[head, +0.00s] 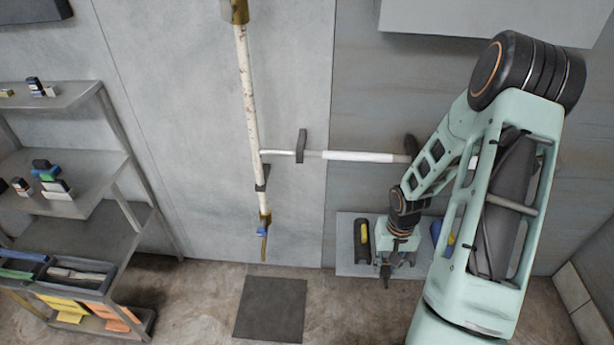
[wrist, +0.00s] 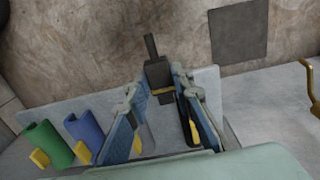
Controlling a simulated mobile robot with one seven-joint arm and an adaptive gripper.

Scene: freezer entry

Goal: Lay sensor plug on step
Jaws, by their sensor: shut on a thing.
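The sensor plug appears to be the dark block with a thin stem and a yellow band (wrist: 158,74) in the wrist view. My gripper (wrist: 155,88) is shut on it, with one blue-padded finger on each side. In the head view my gripper (head: 386,262) points down above the front part of a pale grey step (head: 347,262) against the wall. The plug's dark stem (head: 386,283) shows below it, at the step's front edge. The step also shows in the wrist view (wrist: 70,113). I cannot tell the plug's height above it.
A black-and-yellow item (head: 362,240) stands on the step left of my gripper. Blue (wrist: 84,132) and green (wrist: 46,143) items with yellow parts stand on its other side. A dark mat (head: 270,308) lies on the floor. A pipe (head: 249,110) and a stocked shelf (head: 65,180) are left.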

